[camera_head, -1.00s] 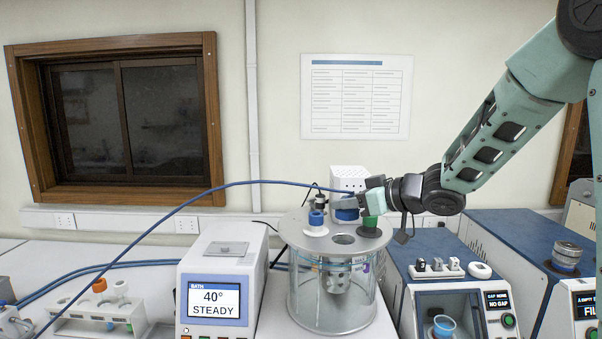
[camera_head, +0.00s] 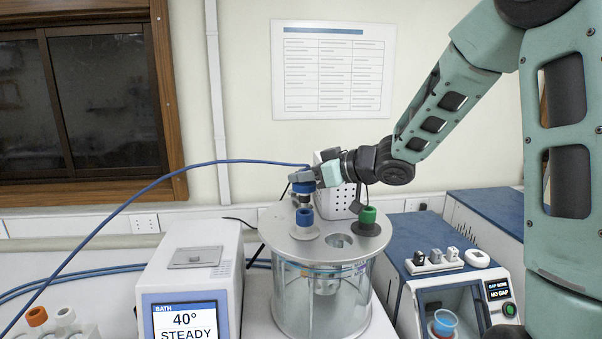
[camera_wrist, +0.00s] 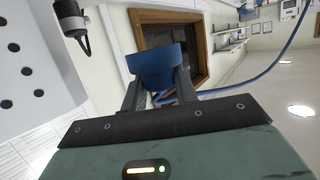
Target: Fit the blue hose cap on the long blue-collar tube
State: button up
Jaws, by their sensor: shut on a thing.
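My gripper (camera_head: 303,183) is shut on the blue hose cap (camera_head: 303,187), from which a blue hose (camera_head: 190,172) runs off to the left. In the wrist view the blue cap (camera_wrist: 160,68) sits between the two fingers. The long blue-collar tube (camera_head: 305,216) stands upright in the lid of the glass bath (camera_head: 322,290). The cap is above the blue collar, with a dark and metallic piece between them; I cannot tell whether they touch. A green-collar tube (camera_head: 368,215) stands to its right in the same lid.
An open hole (camera_head: 340,240) lies in the lid in front. The bath controller (camera_head: 190,285) reads 40° STEADY at left. A white perforated box (camera_head: 342,200) is behind the lid. A machine with a blue cup (camera_head: 445,320) stands at right. A tube rack is at lower left.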

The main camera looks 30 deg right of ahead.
aim_at(305, 212)
jog(key=shift+f+b, duration=2.9)
jog(key=shift+b, duration=0.1)
jog(key=shift+s+p, duration=0.1)
jog(key=shift+p, duration=0.5)
jog(key=shift+f+b, duration=0.4)
jog(key=shift+f, duration=0.1)
jog(key=o, duration=0.5)
jog(key=shift+o, duration=0.9)
